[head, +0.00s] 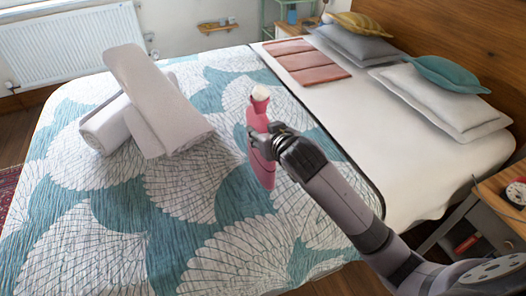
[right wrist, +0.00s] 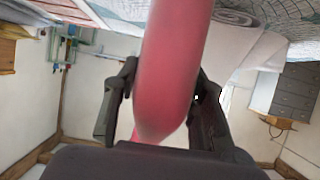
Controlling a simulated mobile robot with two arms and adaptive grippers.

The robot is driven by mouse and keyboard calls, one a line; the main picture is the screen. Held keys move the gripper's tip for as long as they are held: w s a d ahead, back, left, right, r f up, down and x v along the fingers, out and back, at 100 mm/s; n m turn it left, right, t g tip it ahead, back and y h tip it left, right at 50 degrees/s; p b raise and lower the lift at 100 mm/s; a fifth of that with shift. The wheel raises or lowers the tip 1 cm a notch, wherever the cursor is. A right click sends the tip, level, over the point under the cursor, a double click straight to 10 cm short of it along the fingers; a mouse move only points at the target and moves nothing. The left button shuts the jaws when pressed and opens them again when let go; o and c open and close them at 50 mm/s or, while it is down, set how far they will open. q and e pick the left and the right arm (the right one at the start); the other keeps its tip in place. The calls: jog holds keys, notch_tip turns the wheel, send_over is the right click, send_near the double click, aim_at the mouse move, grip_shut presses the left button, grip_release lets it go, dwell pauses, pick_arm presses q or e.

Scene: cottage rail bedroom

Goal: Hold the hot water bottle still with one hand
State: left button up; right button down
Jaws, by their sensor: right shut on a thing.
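The hot water bottle (head: 261,169) is pinkish red with a pale stopper at its top. In the head view it stands roughly upright in front of the patterned bed cover, neck up. My right gripper (head: 268,141) is shut on its upper part, below the neck. In the right wrist view the bottle (right wrist: 172,80) fills the middle, with a dark finger of my right gripper (right wrist: 163,95) on either side. I cannot tell whether the bottle's lower end touches the bed. My left gripper is in neither view.
The bed (head: 215,235) has a teal and white cover. Rolled white towels (head: 165,110) lie on it at the left. Pillows (head: 440,100) and a folded pink cloth (head: 305,62) lie toward the headboard. A bedside table (head: 500,200) stands at the right. The cover's front area is clear.

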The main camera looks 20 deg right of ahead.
jog(key=shift+f, duration=0.75)
notch_tip(320, 180, down, 4)
jog(key=shift+f+b, duration=0.1)
jog(key=shift+b, duration=0.25)
jog(key=c, duration=1)
grip_release()
jog(key=v, duration=1.2)
jog(key=shift+p, duration=0.35)
